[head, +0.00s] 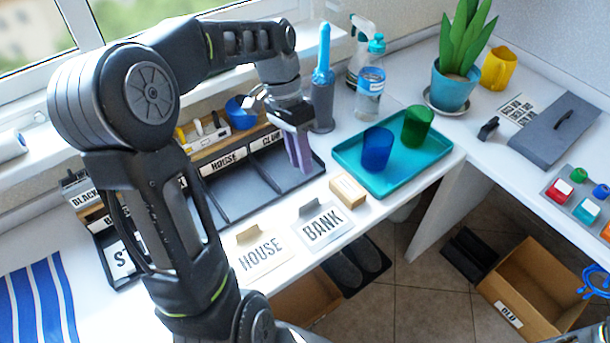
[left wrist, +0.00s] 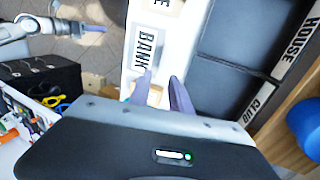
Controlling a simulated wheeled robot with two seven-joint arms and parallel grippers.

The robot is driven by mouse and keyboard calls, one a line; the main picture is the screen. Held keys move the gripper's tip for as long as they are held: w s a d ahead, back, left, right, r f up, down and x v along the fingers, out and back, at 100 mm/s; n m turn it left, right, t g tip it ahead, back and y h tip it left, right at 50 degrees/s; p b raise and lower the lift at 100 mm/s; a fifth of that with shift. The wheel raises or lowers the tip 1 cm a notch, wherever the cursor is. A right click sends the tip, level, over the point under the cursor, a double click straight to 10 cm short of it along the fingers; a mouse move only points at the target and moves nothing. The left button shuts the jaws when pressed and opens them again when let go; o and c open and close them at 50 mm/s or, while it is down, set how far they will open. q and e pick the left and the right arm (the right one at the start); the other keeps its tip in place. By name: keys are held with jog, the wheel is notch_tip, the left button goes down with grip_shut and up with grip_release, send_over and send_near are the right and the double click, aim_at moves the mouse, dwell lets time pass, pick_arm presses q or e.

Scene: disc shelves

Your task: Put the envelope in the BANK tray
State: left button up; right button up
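A white envelope printed BANK (head: 322,225), with a grey tab, lies flat near the table's front edge. It also shows in the left wrist view (left wrist: 146,48), beyond my fingers. My left gripper (head: 299,150) points down over the right end of the black sorting tray (head: 240,203), behind the envelope and apart from it. In the left wrist view its purple fingers (left wrist: 162,92) stand apart with nothing held. Tray labels HOUSE and CLUB are readable; my arm hides other labels, and I see no BANK label on the tray. My right gripper (left wrist: 92,28) is small in the left wrist view.
A HOUSE envelope (head: 260,252) lies left of the BANK one. A small wooden block (head: 347,190) lies to its right. A teal tray (head: 440,148) holds a blue and a green cup. A spray bottle (head: 361,40) and a clear bottle (head: 370,82) stand behind.

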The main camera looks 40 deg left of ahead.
pick_arm(q)
jog(key=shift+v, duration=1.05)
pick_arm(e)
jog(key=shift+r, duration=0.1)
